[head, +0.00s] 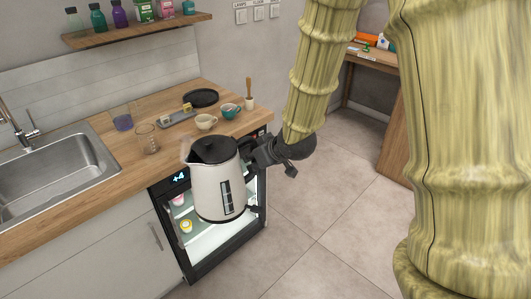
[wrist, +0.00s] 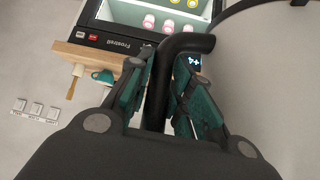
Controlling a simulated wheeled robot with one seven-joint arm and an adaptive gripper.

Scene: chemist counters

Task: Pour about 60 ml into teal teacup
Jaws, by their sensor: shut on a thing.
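A white kettle (head: 212,185) with a black lid and a dark level window hangs in front of the counter, roughly upright. My gripper (head: 262,152) is shut on its black handle at the right side. In the wrist view, the black handle (wrist: 187,43) runs between the fingers of my gripper (wrist: 160,88). The teal teacup (head: 230,111) stands on the wooden counter behind the kettle, near the counter's right end. A teal patch at the counter edge in the wrist view (wrist: 104,77) looks like the same cup. The cup's contents are not clear.
A cream cup (head: 206,121) stands left of the teal one, and a wooden-handled tool (head: 249,92) stands behind it. A glass beaker (head: 147,139), a blue glass (head: 122,120) and a black plate (head: 201,97) share the counter (head: 103,125). A lit fridge (head: 215,241) is below.

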